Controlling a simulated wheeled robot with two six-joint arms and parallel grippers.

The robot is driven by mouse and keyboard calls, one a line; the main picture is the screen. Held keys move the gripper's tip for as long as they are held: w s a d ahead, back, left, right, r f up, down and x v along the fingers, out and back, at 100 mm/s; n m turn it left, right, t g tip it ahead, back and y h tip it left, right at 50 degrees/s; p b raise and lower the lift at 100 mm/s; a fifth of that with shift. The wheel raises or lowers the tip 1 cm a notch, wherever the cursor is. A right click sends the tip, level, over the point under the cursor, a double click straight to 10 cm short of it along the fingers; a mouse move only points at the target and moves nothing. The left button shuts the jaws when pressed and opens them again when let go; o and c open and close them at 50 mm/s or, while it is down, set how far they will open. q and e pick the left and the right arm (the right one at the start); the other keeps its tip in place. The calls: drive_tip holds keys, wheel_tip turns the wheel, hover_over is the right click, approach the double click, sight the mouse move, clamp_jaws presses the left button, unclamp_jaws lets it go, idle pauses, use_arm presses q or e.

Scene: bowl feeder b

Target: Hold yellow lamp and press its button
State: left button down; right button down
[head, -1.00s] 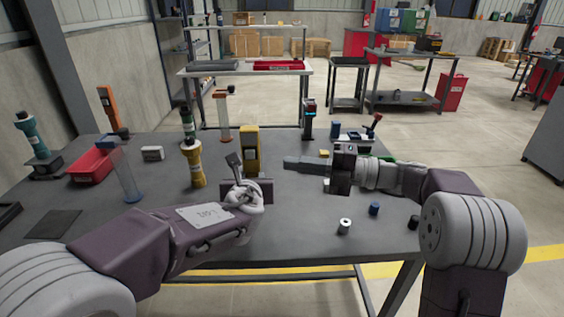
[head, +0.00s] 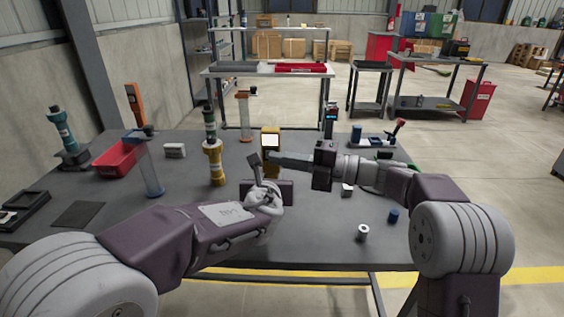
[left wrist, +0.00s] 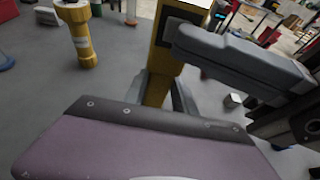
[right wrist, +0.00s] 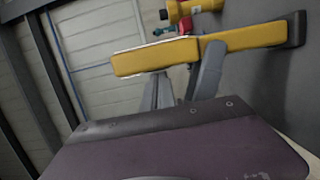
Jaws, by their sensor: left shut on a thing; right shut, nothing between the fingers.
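The yellow lamp (head: 265,136) stands upright beyond my grippers, its upper panel (head: 270,141) bright white. It also shows in the left wrist view (left wrist: 159,60), and lies across the right wrist view (right wrist: 150,60). My left gripper (left wrist: 162,92) is shut on the lamp's lower body, with a finger on each side. My right gripper (head: 270,157) is shut and empty, coming in from the right. Its tips are at the lamp's front face just below the panel and look in contact. The button is hidden behind these tips.
A yellow flashlight (head: 215,165) stands left of the lamp. A white cylinder (head: 362,232) and a blue one (head: 393,215) stand at the front right.

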drive_tip(key=shift+w+d+f, duration=0.1)
drive_tip(key=shift+w, duration=0.4)
drive_tip(key=v, duration=1)
drive_tip(key=shift+s, duration=0.25)
